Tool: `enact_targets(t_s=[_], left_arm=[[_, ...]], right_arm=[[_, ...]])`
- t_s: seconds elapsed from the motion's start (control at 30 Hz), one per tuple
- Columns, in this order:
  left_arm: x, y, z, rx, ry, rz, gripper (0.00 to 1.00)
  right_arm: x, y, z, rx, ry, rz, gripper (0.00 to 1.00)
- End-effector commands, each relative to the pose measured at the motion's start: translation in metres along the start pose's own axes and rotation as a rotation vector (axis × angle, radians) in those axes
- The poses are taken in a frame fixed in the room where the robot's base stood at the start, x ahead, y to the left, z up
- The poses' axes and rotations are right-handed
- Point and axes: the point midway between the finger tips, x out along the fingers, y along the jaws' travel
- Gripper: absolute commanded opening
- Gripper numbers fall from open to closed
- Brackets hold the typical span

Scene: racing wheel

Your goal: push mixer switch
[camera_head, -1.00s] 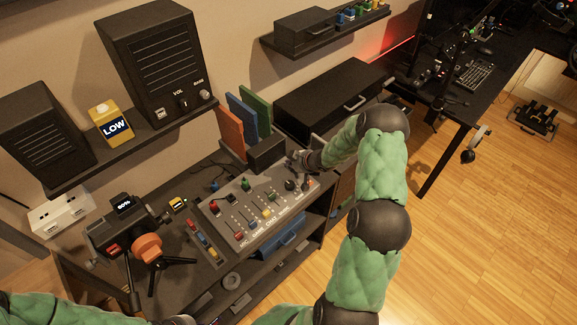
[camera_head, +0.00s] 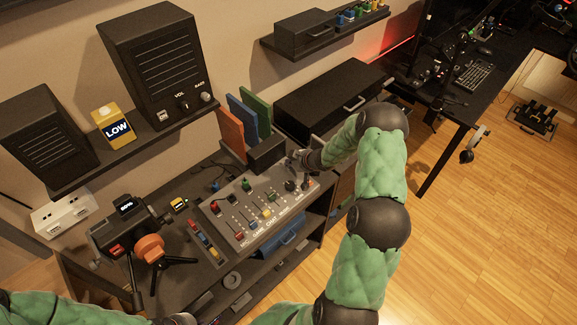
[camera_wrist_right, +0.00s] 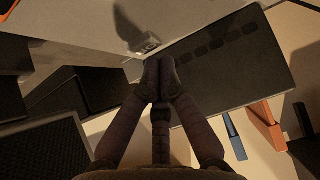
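The mixer (camera_head: 228,222) is a grey sloped panel on the desk, with several coloured knobs and faders and labels along its front edge. My right gripper (camera_head: 296,158) is over its far right corner; its fingertips are small and dark in the head view. In the right wrist view my right gripper (camera_wrist_right: 158,66) has its fingers together with nothing seen between them. A small metallic switch (camera_wrist_right: 148,43) stands on the pale panel just beyond the fingertips and casts a shadow; contact cannot be told. My left arm shows at the bottom left; its gripper is not visible.
A black box (camera_head: 266,153) and coloured upright books (camera_head: 231,131) stand behind the mixer. A camera on a tripod (camera_head: 150,247) is to its left. Speakers (camera_head: 165,70) sit on the shelf above. A black cabinet (camera_head: 330,97) is behind my right arm.

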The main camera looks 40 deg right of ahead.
Motion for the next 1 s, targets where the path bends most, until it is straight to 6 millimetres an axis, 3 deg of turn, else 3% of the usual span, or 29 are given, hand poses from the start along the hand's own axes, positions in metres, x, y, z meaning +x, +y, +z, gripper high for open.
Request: enact_targets(t_s=[0.7, 1.0], left_arm=[[-0.057, 0.02, 0.002, 0.0, 0.0, 0.0, 0.0], [-0.06, 0.021, 0.002, 0.0, 0.0, 0.0, 0.0]], right_arm=[[-0.039, 0.0, -0.041, 0.0, 0.0, 0.0, 0.0], [-0.041, 0.0, -0.043, 0.0, 0.0, 0.0, 0.0]])
